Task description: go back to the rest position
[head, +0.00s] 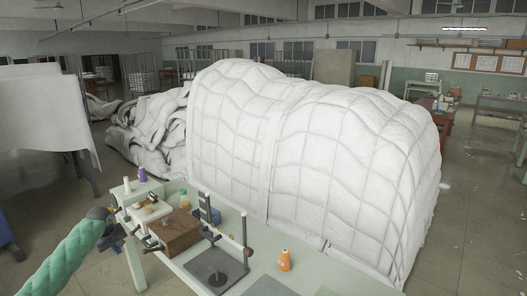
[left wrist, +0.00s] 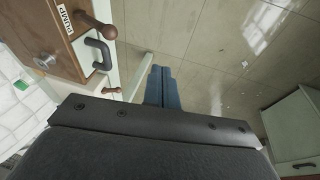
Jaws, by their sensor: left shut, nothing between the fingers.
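My left gripper (head: 119,243) is at the left end of the pale work table, beside the things on it, with my green-sleeved arm reaching up from the lower left. In the left wrist view its two blue fingers (left wrist: 163,88) lie side by side, shut and empty, with tiled floor beyond them. My right gripper is in neither view.
The pale table (head: 178,262) carries a wooden box (head: 174,232), a dark stand (head: 216,268) and an orange spool (head: 284,260). The box (left wrist: 62,45) is close to the gripper in the wrist view. A large white duvet heap (head: 330,165) stands behind.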

